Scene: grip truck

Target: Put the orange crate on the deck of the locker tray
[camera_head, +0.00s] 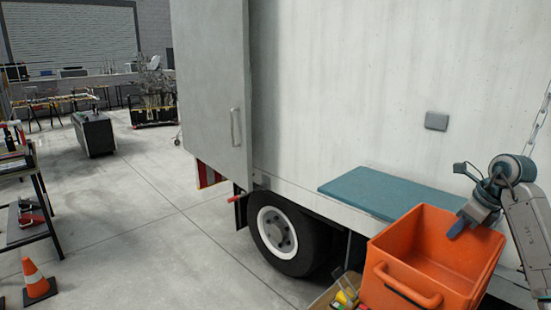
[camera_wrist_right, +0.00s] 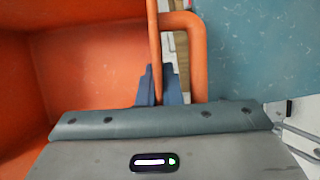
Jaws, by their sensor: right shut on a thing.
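The orange crate (camera_head: 440,255) is at the lower right of the head view, open side up and empty as far as I see inside. A loop handle shows on its near side. My right gripper (camera_head: 461,224) is shut on the crate's far side. In the right wrist view the fingers (camera_wrist_right: 158,92) pinch at the crate's orange wall (camera_wrist_right: 90,75), beside a handle loop. The teal deck of the locker tray (camera_head: 375,188) sticks out flat from the truck's side, behind and left of the crate. The crate hides its right near part. My left gripper is not in view.
The truck's pale side wall (camera_head: 340,80) rises behind the deck. A wheel (camera_head: 280,235) is below and left. A bin with tools (camera_head: 345,292) stands by the crate's lower left. A traffic cone (camera_head: 36,278) is far left. The visible deck surface is clear.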

